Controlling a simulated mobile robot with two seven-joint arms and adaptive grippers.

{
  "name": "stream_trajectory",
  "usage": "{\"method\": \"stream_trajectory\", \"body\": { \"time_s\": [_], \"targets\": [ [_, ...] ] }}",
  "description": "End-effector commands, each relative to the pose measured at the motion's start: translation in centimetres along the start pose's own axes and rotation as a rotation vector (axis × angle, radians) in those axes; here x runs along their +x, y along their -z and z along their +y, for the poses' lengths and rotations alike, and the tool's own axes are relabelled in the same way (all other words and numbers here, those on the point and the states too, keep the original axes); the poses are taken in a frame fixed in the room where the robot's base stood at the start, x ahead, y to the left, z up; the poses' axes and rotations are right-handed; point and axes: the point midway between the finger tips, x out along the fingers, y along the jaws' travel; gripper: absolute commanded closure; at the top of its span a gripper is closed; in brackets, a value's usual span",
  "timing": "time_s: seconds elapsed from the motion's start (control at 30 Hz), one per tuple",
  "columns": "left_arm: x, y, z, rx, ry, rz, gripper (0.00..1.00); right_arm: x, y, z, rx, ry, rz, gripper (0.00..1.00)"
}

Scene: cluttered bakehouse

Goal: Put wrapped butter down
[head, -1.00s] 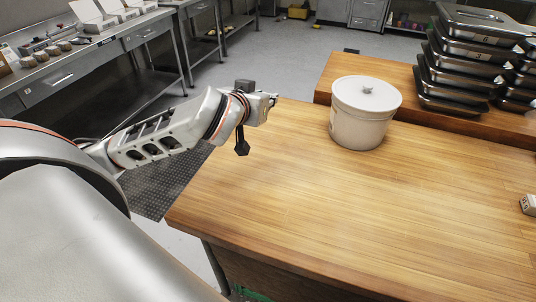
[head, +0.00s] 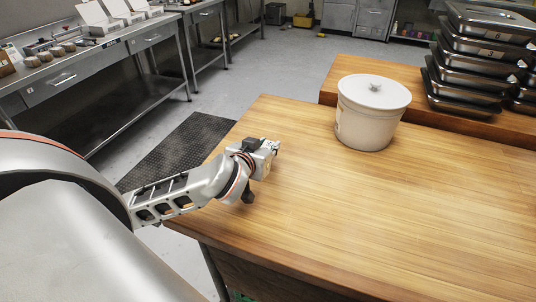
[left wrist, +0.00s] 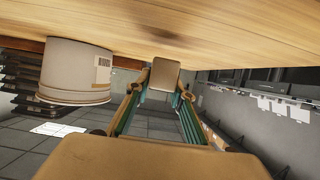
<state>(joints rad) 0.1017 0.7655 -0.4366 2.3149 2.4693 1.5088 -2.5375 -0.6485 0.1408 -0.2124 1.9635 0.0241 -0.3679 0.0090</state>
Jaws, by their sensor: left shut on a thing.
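My left gripper (head: 270,148) is over the near-left part of the wooden table (head: 420,215). In the left wrist view, its two fingers (left wrist: 165,82) are shut on a small tan block, which I take to be the wrapped butter (left wrist: 164,73). The wrist view shows the tabletop (left wrist: 230,25) along the top, with a dark shadow patch near the block. The block seems to be a little off the surface, but the exact gap is hard to tell. In the head view the butter cannot be made out clearly at the gripper. My right gripper is not in view.
A white lidded tub (head: 372,115) stands on the table beyond and right of the gripper; it also shows in the wrist view (left wrist: 77,72). Stacked steel pans (head: 478,70) stand on a wooden surface at the back right. The table's middle and front are clear.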

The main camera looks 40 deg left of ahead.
Motion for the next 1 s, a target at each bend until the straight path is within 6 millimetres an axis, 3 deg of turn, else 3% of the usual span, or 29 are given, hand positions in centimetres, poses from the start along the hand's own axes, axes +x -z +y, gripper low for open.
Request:
{"method": "stream_trajectory", "body": {
  "time_s": [0.03, 0.13, 0.53, 0.57, 0.6, 1.0],
  "targets": [
    [0.5, -1.3, 0.0, -0.001, 0.001, -0.006, 0.99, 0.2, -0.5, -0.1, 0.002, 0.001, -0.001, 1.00],
    [1.0, -2.4, 0.0, 0.000, 0.001, -0.004, 0.99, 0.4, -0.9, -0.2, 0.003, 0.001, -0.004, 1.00],
    [1.1, -2.6, 0.0, 0.002, 0.001, 0.000, 0.99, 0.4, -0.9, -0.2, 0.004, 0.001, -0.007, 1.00],
    [1.1, -2.6, 0.0, 0.001, 0.001, -0.001, 0.72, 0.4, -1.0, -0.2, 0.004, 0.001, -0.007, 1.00],
    [1.1, -2.6, 0.0, 0.001, 0.000, -0.001, 0.62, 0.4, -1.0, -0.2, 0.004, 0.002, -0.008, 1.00],
    [1.0, -2.4, 0.0, 0.000, 0.000, 0.000, 0.61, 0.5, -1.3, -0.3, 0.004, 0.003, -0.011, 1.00]
  ]
}}
